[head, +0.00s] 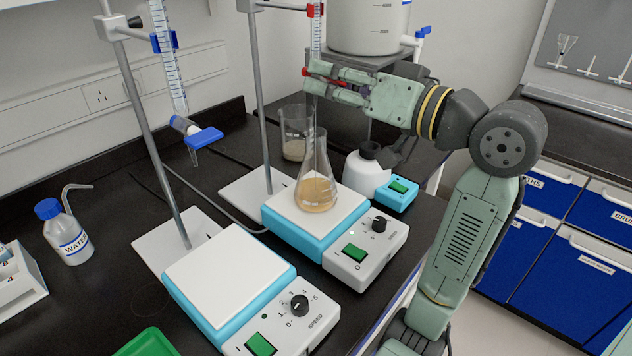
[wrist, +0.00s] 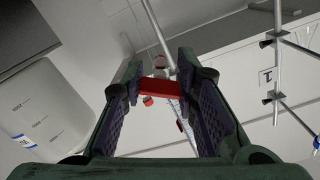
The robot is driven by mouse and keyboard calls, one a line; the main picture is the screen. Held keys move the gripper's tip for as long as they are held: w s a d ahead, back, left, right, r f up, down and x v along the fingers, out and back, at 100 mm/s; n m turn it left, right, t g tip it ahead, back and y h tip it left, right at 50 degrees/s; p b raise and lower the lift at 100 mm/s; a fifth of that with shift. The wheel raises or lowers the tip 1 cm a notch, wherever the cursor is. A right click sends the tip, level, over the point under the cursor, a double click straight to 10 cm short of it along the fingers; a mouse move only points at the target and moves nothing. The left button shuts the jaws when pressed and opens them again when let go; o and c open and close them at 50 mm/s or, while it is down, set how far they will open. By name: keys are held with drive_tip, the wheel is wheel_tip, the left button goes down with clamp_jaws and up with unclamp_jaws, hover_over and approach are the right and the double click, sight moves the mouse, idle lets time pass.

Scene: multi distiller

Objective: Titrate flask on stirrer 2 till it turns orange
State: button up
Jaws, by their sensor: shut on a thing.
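A conical flask (head: 316,186) stands upright on the white plate of the far blue-and-white stirrer (head: 279,223). Its liquid is a pale tan-orange. A burette (head: 317,40) hangs on a stand above it. My gripper (head: 318,80) is at the burette's lower end, with its fingers shut on the red stopcock (head: 307,71). In the wrist view the red stopcock (wrist: 160,89) lies between the two fingers of my gripper (wrist: 158,78). The burette tip is mostly hidden behind my fingers.
A nearer stirrer (head: 230,268) has an empty plate. A second burette with a blue stopcock (head: 205,137) hangs above the bench. A beaker (head: 295,130) and a white bottle (head: 362,175) stand behind the flask. A water bottle (head: 69,238) is at left.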

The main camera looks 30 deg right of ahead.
drive_tip(key=shift+o, duration=0.2)
drive_tip(key=shift+s+a+f+n+b, duration=0.1)
drive_tip(key=shift+s+a+n+b, duration=0.1)
drive_tip(key=shift+n+b, duration=0.65)
drive_tip(key=shift+s+d+r+n, duration=0.1)
drive_tip(key=shift+r+n, duration=0.2)
drive_tip(key=shift+n, duration=0.15)
drive_tip(key=shift+c, duration=0.2)
